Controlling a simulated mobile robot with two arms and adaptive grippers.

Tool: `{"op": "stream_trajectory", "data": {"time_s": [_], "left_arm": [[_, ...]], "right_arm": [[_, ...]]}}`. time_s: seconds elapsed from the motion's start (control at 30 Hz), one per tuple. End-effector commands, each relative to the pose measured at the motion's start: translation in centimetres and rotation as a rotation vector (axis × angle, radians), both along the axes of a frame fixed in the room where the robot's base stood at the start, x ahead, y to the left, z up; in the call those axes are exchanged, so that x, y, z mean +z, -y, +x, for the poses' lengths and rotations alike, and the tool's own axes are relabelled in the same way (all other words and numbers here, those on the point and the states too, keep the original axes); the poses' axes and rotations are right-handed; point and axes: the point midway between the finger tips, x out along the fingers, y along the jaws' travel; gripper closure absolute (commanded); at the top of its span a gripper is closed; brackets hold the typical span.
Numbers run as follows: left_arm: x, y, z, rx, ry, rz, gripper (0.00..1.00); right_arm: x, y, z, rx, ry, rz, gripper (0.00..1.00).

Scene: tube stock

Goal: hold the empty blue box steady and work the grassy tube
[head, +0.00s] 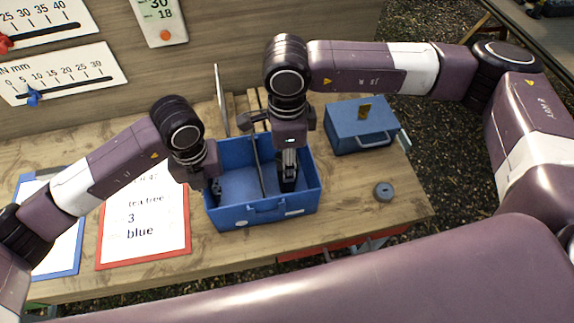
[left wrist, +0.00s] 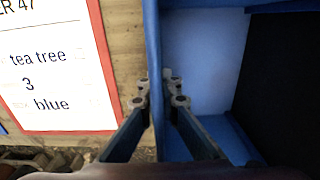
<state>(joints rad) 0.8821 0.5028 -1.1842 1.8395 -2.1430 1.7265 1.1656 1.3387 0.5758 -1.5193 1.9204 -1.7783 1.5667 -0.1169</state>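The open blue box (head: 262,211) stands on the wooden table, with a thin divider (head: 257,165) across its inside. No tubes show in the part I see; the floor of its left side is bare. My left gripper (head: 216,187) is at the box's left wall. In the left wrist view its fingers (left wrist: 161,92) lie one on each side of the blue wall (left wrist: 154,50), closed on it. My right gripper (head: 288,182) points down into the right side of the box. Its fingertips are dark and small, and I cannot tell whether they hold anything. I cannot make out a grassy tube.
A closed blue case (head: 350,118) with a handle stands right of the box. A grey round piece (head: 383,191) lies near the table's right edge. A red-framed card (head: 145,228) reading "tea tree 3 blue" lies to the left. A thin upright panel (head: 221,100) stands behind the box.

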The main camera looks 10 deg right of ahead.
Motion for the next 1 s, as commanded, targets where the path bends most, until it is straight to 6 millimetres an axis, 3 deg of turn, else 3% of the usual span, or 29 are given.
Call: {"op": "stream_trajectory", "data": {"time_s": [0.5,0.9,1.0], "left_arm": [[0.0,0.0,0.0,0.0,0.0,-0.001,1.0],[0.0,0.0,0.0,0.0,0.0,0.0,1.0],[0.0,0.0,0.0,0.0,0.0,0.0,0.87]], "right_arm": [[8.7,0.0,0.1,0.0,0.004,0.002,1.0],[9.9,0.0,0.0,0.0,0.001,0.0,1.0],[9.9,0.0,0.0,0.0,0.001,0.0,1.0]]}}
